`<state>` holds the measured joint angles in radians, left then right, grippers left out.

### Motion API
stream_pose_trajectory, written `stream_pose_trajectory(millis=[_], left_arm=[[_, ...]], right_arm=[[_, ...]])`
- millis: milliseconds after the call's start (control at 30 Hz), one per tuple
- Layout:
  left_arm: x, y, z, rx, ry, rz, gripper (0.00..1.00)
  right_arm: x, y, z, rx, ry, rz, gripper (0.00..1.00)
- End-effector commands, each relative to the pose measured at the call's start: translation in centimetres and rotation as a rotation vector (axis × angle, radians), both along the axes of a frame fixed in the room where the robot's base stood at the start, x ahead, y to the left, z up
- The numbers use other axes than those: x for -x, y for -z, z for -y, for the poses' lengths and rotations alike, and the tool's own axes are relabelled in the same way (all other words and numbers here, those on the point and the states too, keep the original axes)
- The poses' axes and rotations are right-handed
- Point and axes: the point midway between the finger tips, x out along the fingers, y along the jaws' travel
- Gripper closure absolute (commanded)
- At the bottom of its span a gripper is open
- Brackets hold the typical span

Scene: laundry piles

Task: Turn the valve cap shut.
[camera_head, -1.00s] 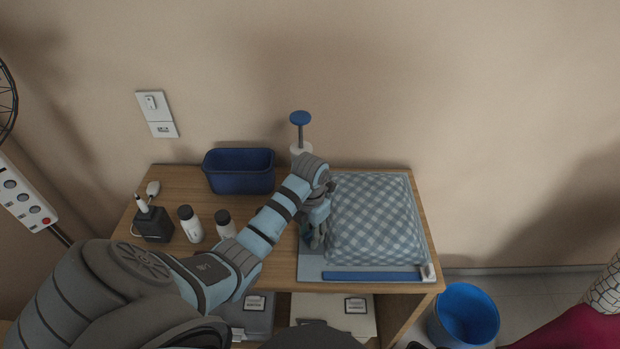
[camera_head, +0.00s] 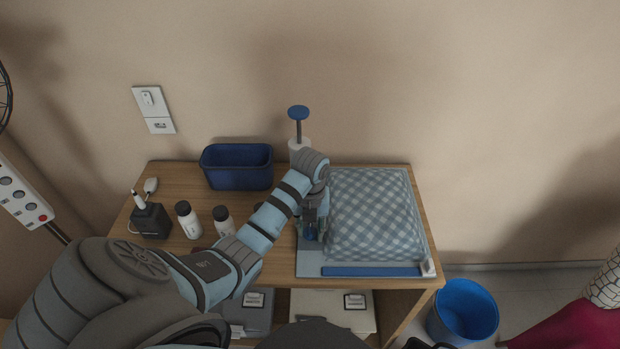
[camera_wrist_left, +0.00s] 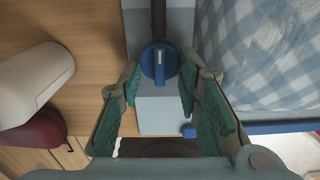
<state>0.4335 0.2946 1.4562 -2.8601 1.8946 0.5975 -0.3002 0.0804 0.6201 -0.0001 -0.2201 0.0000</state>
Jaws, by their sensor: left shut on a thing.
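The valve cap (camera_wrist_left: 158,70) is a round blue knob with a raised grip bar and a pale mark, which points up and away in the left wrist view. It sits on a pale grey-blue strip beside the checked, padded bag (camera_head: 374,215). In the head view only a little blue of the cap (camera_head: 309,237) shows under my gripper. My left gripper (camera_head: 310,232) points down over the cap, with its green-padded fingers (camera_wrist_left: 160,82) on either side of it, shut on it. My right gripper is not in view.
A pump with a blue handle (camera_head: 298,112) stands behind my wrist. A blue bin (camera_head: 238,172), two white bottles (camera_head: 187,222) and a black box (camera_head: 151,221) stand on the left of the wooden table (camera_head: 265,272). A blue bar (camera_head: 371,271) lies along the bag's front.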

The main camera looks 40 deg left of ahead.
Motion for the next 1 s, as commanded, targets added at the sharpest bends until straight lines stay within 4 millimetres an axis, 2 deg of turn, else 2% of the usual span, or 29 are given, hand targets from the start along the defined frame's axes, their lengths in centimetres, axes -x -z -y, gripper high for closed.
stream_pose_trajectory(millis=[533, 567, 667, 1000], left_arm=[[-0.04, -0.04, 0.02, -0.001, -0.034, 0.001, 0.97], [-0.04, -0.04, 0.02, 0.0, -0.034, 0.001, 0.66], [-0.04, -0.03, 0.02, -0.001, -0.034, 0.001, 0.51], [-0.03, -0.02, 0.02, 0.0, -0.033, 0.0, 0.51]], right_arm=[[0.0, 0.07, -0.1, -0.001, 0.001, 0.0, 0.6], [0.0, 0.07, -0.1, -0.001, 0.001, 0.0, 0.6], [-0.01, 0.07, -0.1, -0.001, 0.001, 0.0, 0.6], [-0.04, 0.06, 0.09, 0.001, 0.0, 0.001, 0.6]])
